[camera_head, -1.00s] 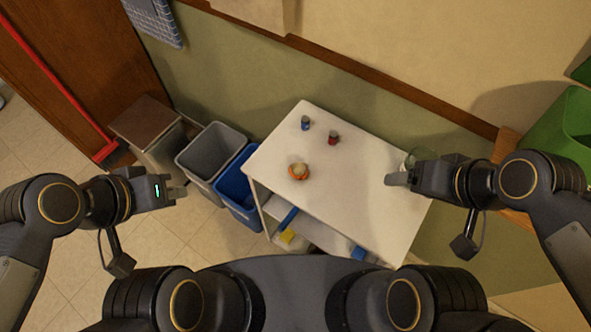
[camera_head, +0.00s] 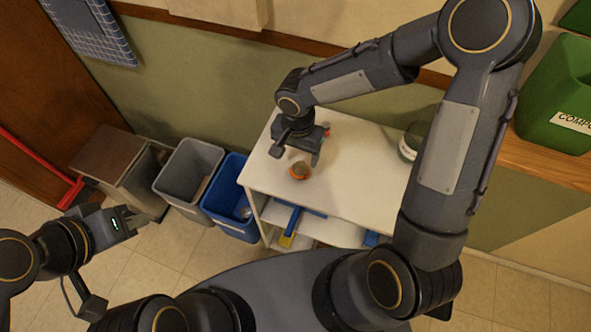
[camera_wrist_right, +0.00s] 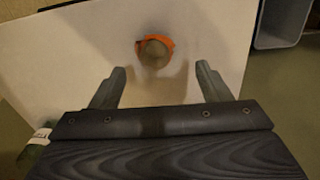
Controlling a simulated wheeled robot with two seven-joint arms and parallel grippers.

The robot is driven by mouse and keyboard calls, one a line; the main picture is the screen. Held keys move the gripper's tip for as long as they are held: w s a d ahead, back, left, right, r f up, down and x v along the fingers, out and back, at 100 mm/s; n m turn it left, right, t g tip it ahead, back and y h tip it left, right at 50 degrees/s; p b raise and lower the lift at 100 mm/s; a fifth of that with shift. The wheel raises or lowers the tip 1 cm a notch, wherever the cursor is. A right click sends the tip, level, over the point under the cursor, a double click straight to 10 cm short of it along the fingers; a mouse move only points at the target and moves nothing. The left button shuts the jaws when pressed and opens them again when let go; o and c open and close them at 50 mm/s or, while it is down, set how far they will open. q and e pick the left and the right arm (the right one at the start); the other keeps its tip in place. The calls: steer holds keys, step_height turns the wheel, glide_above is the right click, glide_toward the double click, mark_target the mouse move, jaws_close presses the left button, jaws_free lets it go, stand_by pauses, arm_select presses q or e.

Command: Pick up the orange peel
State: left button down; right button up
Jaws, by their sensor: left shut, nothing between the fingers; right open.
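The orange peel (camera_head: 300,171) lies on the white cart top, with a rounded greyish-brown middle and an orange rim. It also shows in the right wrist view (camera_wrist_right: 155,50), beyond the fingertips and roughly between their lines. My right gripper (camera_head: 316,158) is over the cart just behind and above the peel, apart from it. Its two fingers are open and empty in the right wrist view (camera_wrist_right: 162,76). My left gripper (camera_head: 134,218) is shut and empty, out to the left over the floor, far from the peel.
The white cart (camera_head: 345,190) has a clear top around the peel. A glass jar (camera_head: 411,142) stands at its right. A red item (camera_head: 327,130) shows partly behind my right gripper. Grey (camera_head: 188,170) and blue (camera_head: 228,205) bins stand left of the cart. A green compost bin (camera_head: 560,95) is at right.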

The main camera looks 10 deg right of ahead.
mark_target(300, 168)
steer(key=f, duration=0.4)
steer(key=f+p, duration=0.1)
steer(key=f, duration=0.1)
steer(key=shift+s+d+f, duration=0.15)
steer(key=shift+d+f, duration=0.1)
steer(key=shift+d, duration=0.05)
steer(key=c, duration=1.1)
steer(key=shift+o, duration=0.2)
steer(key=shift+r, duration=0.15)
